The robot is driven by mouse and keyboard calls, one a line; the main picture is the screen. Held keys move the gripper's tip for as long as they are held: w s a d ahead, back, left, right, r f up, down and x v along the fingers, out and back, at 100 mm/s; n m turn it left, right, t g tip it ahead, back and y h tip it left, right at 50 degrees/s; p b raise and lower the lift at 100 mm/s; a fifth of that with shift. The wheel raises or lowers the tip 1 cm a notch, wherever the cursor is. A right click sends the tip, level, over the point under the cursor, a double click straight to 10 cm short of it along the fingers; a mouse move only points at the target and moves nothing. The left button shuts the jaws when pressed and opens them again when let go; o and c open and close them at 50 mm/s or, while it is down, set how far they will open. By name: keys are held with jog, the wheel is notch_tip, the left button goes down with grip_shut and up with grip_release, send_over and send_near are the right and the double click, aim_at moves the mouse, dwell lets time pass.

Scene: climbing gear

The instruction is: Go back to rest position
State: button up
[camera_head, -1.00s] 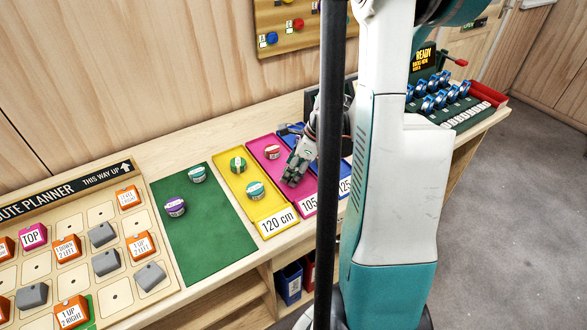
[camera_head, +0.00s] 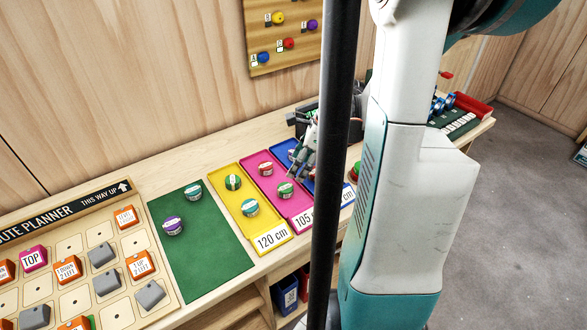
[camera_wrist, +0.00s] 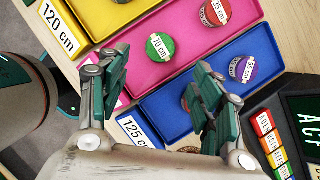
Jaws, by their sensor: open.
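My gripper (camera_head: 306,150) is open and empty, above the back part of the blue tray and the pink tray, partly hidden behind a black post in the head view. In the wrist view my gripper (camera_wrist: 160,88) has its two fingers spread wide. Between them lie the pink tray (camera_wrist: 125,45), the blue tray (camera_wrist: 165,115) and a green 70 cm roll (camera_wrist: 160,47). This green roll (camera_head: 285,190) sits in the pink tray, clear of the fingers. A purple and white roll (camera_wrist: 242,68) is in the blue tray, beside a red one partly hidden by the right finger.
The yellow tray (camera_head: 268,232) holds two rolls. The green mat (camera_head: 205,240) holds a teal roll (camera_head: 193,192) and a purple roll (camera_head: 173,225). A route planner board (camera_head: 70,212) is at left. A dark device stands behind the trays. Grey floor is open at right.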

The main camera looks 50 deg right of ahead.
jog(key=shift+v, duration=0.75)
jog(key=shift+w, duration=0.1)
